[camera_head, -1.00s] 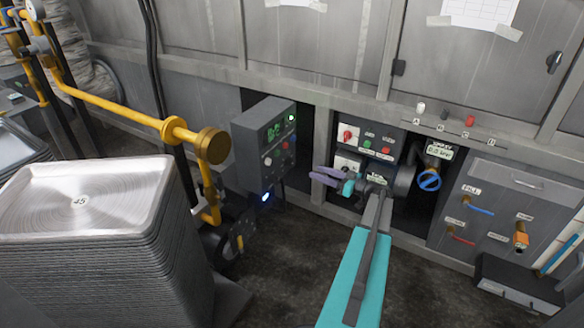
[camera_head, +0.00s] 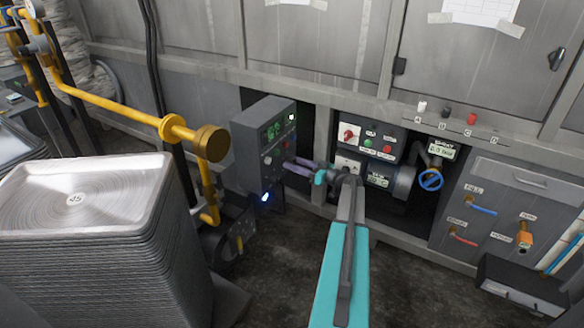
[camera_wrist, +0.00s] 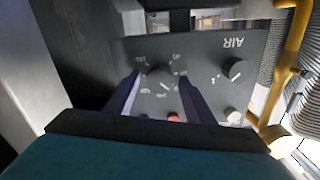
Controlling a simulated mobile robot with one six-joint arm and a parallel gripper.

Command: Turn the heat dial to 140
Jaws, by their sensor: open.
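A grey control box (camera_head: 262,145) with green lit digits stands left of centre in the head view. My gripper (camera_head: 290,165) is at its front face, with its two purple fingers pointing at it. In the wrist view the panel appears upside down. A dark round dial (camera_wrist: 159,74) with small numbers around it lies between the tips of my open gripper (camera_wrist: 161,80). The fingers stand on either side of the dial; I cannot tell whether they touch it. The numbers and the dial's setting are too small to read surely.
Beside the dial, the panel has knobs (camera_wrist: 235,70) near an "AIR" label and a red button (camera_wrist: 173,117). A yellow pipe (camera_head: 120,108) and a tall tray stack (camera_head: 90,200) stand left. A recessed panel with a blue valve wheel (camera_head: 430,180) is right.

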